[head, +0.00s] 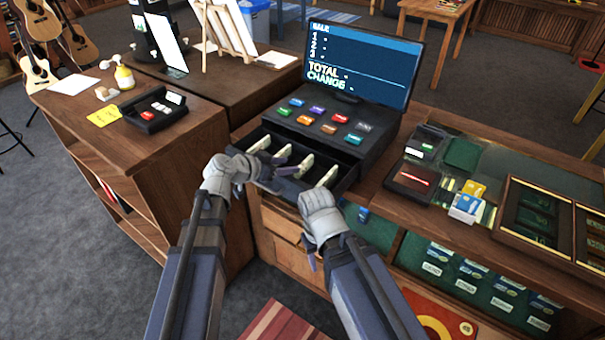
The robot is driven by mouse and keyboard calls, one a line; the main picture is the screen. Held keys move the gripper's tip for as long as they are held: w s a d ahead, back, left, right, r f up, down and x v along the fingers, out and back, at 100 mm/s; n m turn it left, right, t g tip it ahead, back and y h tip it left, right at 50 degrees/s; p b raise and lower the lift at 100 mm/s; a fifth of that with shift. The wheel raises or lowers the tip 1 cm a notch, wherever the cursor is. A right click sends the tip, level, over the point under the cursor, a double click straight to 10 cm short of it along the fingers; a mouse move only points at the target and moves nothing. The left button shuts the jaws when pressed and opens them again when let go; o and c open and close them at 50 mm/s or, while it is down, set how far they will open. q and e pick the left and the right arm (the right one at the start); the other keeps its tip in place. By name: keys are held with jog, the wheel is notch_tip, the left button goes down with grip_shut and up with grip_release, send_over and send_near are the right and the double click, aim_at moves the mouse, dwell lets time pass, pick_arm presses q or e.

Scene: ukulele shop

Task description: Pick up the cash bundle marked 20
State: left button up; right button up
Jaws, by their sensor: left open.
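The cash drawer (345,184) of the register is pulled open. Several pale cash bundles stand in its slots: one at the left (259,146), one in the middle (304,165) and one at the right (327,177). Their markings are too small to read, so I cannot tell which is marked 20. My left gripper (283,168) is open over the drawer's front left part, by the bundles, and hides part of the slots. I cannot tell whether it touches a bundle. My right gripper (311,258) is low in front of the drawer, mostly hidden behind its own wrist.
The register's button panel (325,123) and screen (364,58) stand just behind the drawer. A dark terminal (412,181) and a card stack (467,206) are to the right. The wooden counter front lies below the drawer.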

aim_at(302, 165)
pick_arm(q)
jog(key=b+x, duration=0.2)
jog(key=x, duration=0.3)
jog(key=shift+s+d+f+b, duration=0.1)
jog(key=shift+f+b, duration=0.05)
jog(key=shift+b, duration=0.2)
jog(key=shift+c, duration=0.3)
grip_shut()
